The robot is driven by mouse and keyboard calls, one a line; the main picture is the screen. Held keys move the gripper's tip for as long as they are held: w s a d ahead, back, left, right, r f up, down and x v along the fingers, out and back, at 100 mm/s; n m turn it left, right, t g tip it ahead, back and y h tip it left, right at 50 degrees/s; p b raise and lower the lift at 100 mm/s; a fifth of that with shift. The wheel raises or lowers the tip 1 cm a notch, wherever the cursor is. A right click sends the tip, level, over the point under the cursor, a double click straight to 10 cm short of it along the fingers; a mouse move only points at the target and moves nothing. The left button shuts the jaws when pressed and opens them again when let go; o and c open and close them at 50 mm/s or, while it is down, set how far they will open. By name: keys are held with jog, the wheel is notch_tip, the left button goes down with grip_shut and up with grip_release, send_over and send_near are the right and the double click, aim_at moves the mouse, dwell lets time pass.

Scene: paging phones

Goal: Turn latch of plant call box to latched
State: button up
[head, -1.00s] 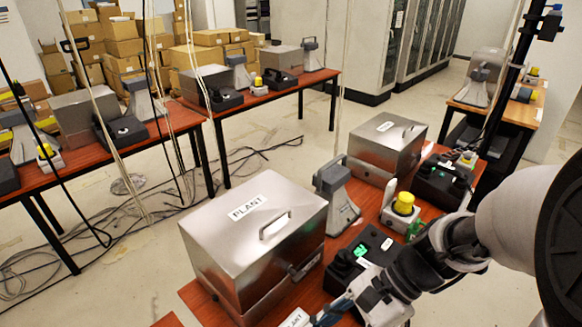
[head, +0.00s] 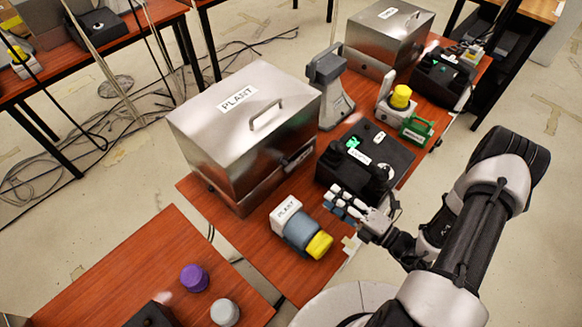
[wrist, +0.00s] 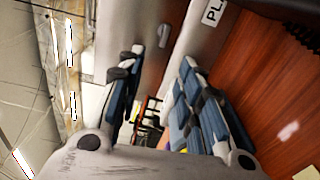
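The plant call box is a brushed-metal box (head: 205,150) with a PLANT label and a bar handle on its lid. Its dark latch (head: 292,161) is on the side facing my gripper, at the lid seam; its exact setting is too small to tell. My gripper (head: 338,203) is open and empty, with its blue-padded fingers apart, in front of that side and apart from the latch. In the wrist view, the fingers of my gripper (wrist: 160,85) are spread, with a metal surface of the box (wrist: 148,45) beyond. A small grey fitting shows there; I cannot tell if it is the latch.
A black phone unit (head: 390,155) with a green light is beside the gripper. A grey horn (head: 328,85) and yellow-topped beacon (head: 400,97) stand behind. Purple (head: 194,278) and grey knobs are on the near table.

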jog(key=b, duration=0.3)
send_near(291, 167)
jog(key=shift+m+t, duration=0.3)
jog(key=shift+m, duration=0.1)
jog(key=x, duration=0.6)
jog(key=f+x, duration=0.1)
jog(key=x, duration=0.3)
jog(key=shift+a+f, duration=0.1)
grip_shut()
